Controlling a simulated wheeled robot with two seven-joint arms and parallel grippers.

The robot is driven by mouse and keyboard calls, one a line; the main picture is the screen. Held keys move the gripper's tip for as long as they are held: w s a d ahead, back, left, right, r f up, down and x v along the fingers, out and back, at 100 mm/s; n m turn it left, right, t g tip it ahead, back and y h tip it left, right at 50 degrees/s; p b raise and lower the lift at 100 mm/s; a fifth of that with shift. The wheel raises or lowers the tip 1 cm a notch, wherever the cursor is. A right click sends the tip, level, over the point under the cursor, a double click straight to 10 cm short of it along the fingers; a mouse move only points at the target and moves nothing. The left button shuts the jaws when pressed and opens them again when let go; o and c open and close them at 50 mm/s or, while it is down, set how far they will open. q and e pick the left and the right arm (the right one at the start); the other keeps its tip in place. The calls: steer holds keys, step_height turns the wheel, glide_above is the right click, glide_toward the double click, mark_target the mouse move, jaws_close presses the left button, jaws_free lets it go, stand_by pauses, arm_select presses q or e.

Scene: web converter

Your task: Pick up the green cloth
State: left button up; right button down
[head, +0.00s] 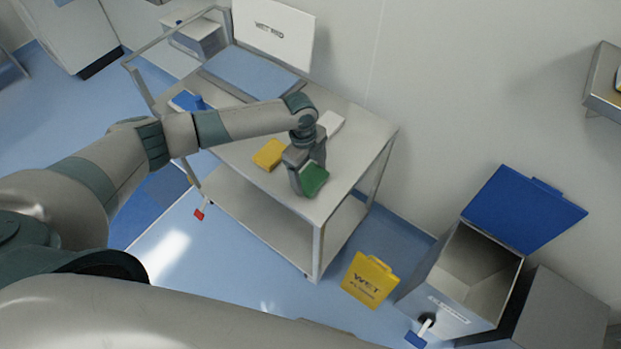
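The green cloth (315,179) is a small folded block near the right-hand part of the steel cart's top (345,150). My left gripper (309,172) points down at the cloth, with its fingers apart and the cloth between or just under them. One finger is at the cloth's left edge and the other is at its back edge. I cannot tell whether the fingers press on the cloth, or whether it rests on the cart top or is slightly above it. My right gripper is not in view.
A yellow cloth (269,154) and a white cloth (331,122) lie close by on the cart. A blue-topped tray (250,74) and a white sign (273,30) are at its back. A yellow WET sign (369,280) and an open blue-lidded bin (465,275) stand at right.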

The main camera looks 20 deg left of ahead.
mark_target(313, 180)
arm_select(q)
steer(key=c, duration=0.3)
steer(key=shift+w+r+b, duration=0.1)
steer(key=shift+r+b, duration=0.5)
steer(key=shift+r, duration=0.25)
steer(key=shift+s+d+r+b, duration=0.15)
steer(key=shift+r+b, duration=0.2)
steer(key=shift+r, duration=0.3)
steer(key=shift+s+d+r+b, duration=0.15)
steer(key=shift+r+b, duration=0.2)
steer(key=shift+r, duration=0.25)
steer(key=shift+s+d+r+b, duration=0.55)
steer(key=shift+s+d+r, duration=0.55)
steer(key=shift+d, duration=0.4)
steer(key=shift+s+d+r+b, duration=0.6)
steer(key=shift+s+d+r, duration=0.5)
steer(key=shift+d, duration=0.4)
steer(key=shift+s+d+r+b, duration=0.55)
steer(key=shift+s+d+r, duration=0.55)
steer(key=shift+d, duration=0.4)
steer(key=shift+o, duration=0.5)
steer(key=shift+w+r, duration=0.1)
steer(key=shift+w, duration=0.05)
steer(key=shift+a, duration=0.1)
steer(key=shift+c, duration=0.2)
